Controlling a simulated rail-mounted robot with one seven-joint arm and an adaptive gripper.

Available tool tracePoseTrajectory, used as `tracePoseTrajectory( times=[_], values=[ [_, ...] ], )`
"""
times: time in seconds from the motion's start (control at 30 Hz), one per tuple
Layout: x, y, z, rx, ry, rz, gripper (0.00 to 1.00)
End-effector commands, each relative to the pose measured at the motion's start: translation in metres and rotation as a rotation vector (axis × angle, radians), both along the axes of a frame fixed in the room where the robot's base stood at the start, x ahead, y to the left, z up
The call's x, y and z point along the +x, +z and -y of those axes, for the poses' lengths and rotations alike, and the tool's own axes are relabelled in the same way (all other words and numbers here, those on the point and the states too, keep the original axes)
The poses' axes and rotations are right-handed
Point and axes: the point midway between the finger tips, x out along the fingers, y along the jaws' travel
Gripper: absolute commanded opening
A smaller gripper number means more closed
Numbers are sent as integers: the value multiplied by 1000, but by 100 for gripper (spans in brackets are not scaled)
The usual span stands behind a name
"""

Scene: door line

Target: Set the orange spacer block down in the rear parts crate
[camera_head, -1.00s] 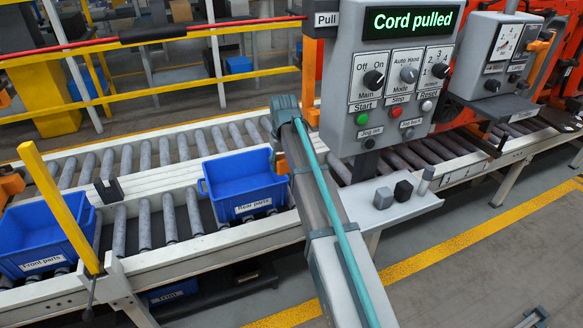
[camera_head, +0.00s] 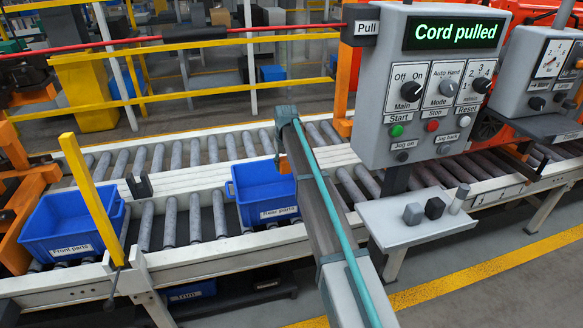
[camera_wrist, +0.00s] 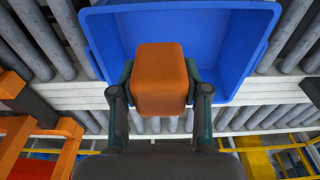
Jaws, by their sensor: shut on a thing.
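The orange spacer block (camera_wrist: 160,78) is held between the two fingers of my gripper (camera_wrist: 160,95) in the wrist view. My gripper is shut on it. Behind the block in that view is the blue interior of a crate, and the block overlaps the crate's near side. In the head view the rear parts crate (camera_head: 262,196), blue with a white label, sits on the near roller conveyor. A sliver of the orange block (camera_head: 285,166) shows above its right part. My arm hides the rest of the block and the gripper's fingers. I cannot tell the block's exact height above the crate.
The blue front parts crate (camera_head: 72,228) stands at the left on the same conveyor, behind a yellow post (camera_head: 92,198). A control panel (camera_head: 432,90) reading "Cord pulled" stands close right of my arm. A red pull cord (camera_head: 200,34) runs along the back.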

Motion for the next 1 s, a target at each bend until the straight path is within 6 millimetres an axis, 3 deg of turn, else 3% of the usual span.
tracePoseTrajectory(
  times=[0.1,0.5,0.7,1.0],
  values=[
    [21,-10,-10,0,1,-1,10],
    [76,-42,-40,0,1,-1,10],
    [93,-53,-50,0,0,0,10],
    [100,-58,-54,0,0,0,10]
  ],
)
